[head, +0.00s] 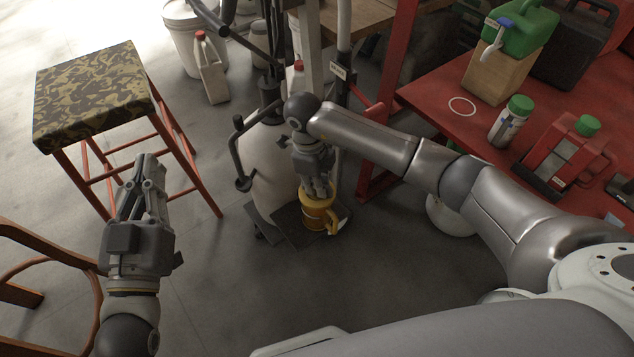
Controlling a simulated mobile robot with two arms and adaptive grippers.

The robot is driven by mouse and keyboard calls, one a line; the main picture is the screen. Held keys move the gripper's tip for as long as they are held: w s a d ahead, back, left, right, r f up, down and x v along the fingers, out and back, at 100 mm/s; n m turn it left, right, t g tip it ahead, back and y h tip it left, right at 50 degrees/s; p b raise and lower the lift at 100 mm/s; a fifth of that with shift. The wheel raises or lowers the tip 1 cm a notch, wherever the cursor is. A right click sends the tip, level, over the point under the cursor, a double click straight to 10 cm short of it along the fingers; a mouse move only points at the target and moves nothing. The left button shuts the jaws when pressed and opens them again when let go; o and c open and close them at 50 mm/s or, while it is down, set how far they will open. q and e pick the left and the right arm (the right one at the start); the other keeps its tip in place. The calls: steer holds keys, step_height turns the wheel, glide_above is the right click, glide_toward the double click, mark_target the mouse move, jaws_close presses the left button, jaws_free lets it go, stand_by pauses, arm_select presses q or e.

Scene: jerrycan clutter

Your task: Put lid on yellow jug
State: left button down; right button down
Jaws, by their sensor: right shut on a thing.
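The yellow jug (318,214) is near the middle of the head view, with its handle on its right side. My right gripper (318,190) points down at the jug's top and is shut on it. The fingers cover part of the jug's rim. I cannot make out a separate lid there. I cannot tell whether the jug rests on the dark base behind it or hangs above it. My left gripper (148,166) is at the left, well apart from the jug, with nothing visible in it. Its finger gap is unclear.
A stool with a patterned seat (90,90) stands at the left. A pale tank (275,165) stands behind the jug. Floor in front is clear.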

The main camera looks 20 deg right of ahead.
steer(key=shift+f, duration=0.15)
stand_by(0.7)
stand_by(0.7)
steer(key=c, duration=0.9)
jaws_free()
steer(key=shift+c, duration=0.2)
